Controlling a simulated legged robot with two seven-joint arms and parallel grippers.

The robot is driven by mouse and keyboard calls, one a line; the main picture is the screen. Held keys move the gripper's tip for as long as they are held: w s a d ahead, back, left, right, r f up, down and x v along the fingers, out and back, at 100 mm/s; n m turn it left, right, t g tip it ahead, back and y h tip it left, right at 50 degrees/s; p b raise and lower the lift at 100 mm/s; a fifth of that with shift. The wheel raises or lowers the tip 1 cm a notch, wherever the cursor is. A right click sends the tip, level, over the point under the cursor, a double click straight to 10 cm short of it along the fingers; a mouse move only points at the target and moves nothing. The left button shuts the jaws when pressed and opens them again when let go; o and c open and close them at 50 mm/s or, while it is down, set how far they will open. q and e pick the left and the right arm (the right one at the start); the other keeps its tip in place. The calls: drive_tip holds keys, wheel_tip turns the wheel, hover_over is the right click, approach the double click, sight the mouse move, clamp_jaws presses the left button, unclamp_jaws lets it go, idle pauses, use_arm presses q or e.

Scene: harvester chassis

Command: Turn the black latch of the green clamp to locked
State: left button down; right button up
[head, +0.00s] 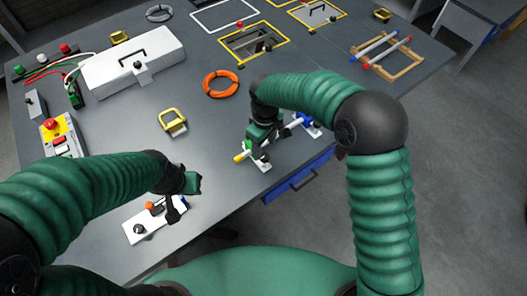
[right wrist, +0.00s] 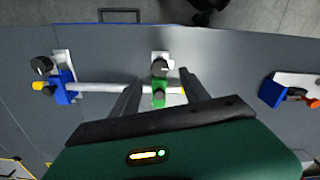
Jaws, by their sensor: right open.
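The green clamp (right wrist: 159,92) stands on a small white plate in the right wrist view, around a white tube (right wrist: 105,88). Its black latch (right wrist: 160,66) is a round knob beyond the tube; I cannot tell its exact setting. My right gripper (right wrist: 160,76) is open, its two dark fingers on either side of the clamp; I cannot tell whether they touch anything. In the head view my right gripper (head: 262,140) hangs over the tube and mostly hides the clamp. My left gripper (head: 178,205) is over another white plate (head: 137,232) at the front left; its jaw opening is unclear.
A blue clamp (right wrist: 64,86) holds the tube's other end. An orange ring (head: 221,83), a yellow carabiner-like piece (head: 173,123) and a white box (head: 135,65) lie farther back. The table's front edge and a blue drawer (head: 300,178) are close to the clamps.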

sight(264, 156)
drive_tip(key=f, duration=0.3)
drive_tip(key=d+f, duration=0.1)
drive_tip(key=f, duration=0.1)
drive_tip(key=shift+w, duration=0.15)
drive_tip(key=shift+a+f+p, duration=0.25)
drive_tip(key=shift+f+p, duration=0.05)
drive_tip(key=shift+a, duration=0.65)
drive_tip(key=shift+d+f, duration=0.1)
drive_tip(key=shift+d, duration=0.05)
drive_tip(key=c, duration=0.4)
drive_tip(key=shift+d, duration=0.35)
drive_tip(key=c, duration=0.5)
clamp_jaws()
use_arm(q)
drive_tip(key=shift+w+d+r, duration=0.1)
drive_tip(key=shift+w+r, duration=0.05)
drive_tip(key=shift+r, duration=0.2)
use_arm(e)
drive_tip(key=shift+a, duration=0.15)
